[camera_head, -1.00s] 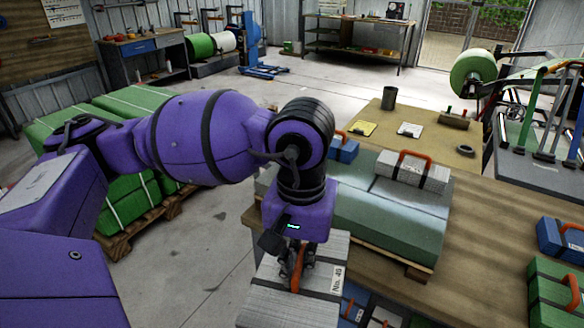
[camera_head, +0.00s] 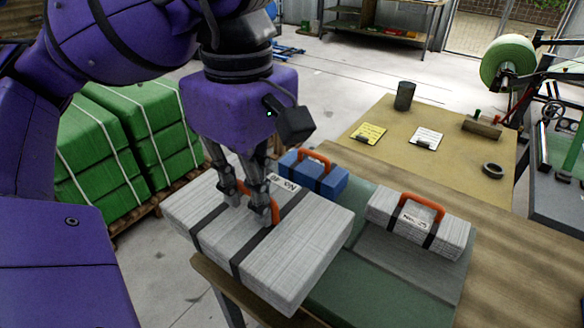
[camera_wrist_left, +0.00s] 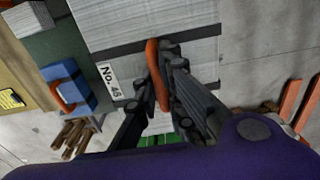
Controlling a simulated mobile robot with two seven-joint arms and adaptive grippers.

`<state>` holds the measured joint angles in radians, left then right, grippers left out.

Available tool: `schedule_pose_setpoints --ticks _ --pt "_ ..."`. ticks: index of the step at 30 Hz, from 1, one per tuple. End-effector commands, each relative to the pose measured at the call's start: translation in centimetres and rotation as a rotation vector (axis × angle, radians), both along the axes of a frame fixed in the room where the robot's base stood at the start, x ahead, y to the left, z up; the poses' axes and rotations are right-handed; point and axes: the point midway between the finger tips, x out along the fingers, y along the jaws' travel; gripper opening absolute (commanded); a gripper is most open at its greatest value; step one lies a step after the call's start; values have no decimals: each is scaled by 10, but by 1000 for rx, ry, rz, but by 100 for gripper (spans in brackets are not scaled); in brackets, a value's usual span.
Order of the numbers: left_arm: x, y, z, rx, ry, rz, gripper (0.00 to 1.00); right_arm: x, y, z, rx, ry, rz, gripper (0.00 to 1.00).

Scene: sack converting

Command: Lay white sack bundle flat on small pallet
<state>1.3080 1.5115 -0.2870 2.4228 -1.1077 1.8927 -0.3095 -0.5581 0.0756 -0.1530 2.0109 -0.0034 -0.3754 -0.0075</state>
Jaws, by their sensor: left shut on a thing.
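My left gripper (camera_head: 248,206) is shut on the orange handle of a white sack bundle (camera_head: 302,252) with black straps. The bundle hangs tilted in the air, over the table's left end and the near left part of a green-grey stack (camera_head: 405,275). The left wrist view shows the gripper (camera_wrist_left: 158,85) around the handle, beside a "No. 46" label on the white bundle (camera_wrist_left: 195,48). The small pallet's wood cannot be made out under the stack.
The wooden table (camera_head: 525,262) is clear to the right. A tan table (camera_head: 450,170) behind holds a dark cup (camera_head: 404,96), clipboards and a black ring (camera_head: 492,170). Large green bales (camera_head: 110,150) stand on a floor pallet at left.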

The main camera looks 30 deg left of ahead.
Motion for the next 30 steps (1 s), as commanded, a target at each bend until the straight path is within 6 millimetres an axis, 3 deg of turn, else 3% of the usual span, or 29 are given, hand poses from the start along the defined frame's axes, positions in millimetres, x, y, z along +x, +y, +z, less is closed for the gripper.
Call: schedule_pose_setpoints --ticks 6,12,22,30 --pt "46 27 -25 0 6 6 0 -3 -1 0 -2 5 0 40" --pt "72 41 -60 -1 4 1 0 1 -1 1 -1 -3 0 40" --pt "89 50 -81 0 1 0 0 3 0 2 0 -8 1 40" --pt "90 51 -114 1 -1 -2 0 3 0 3 0 -9 0 40"
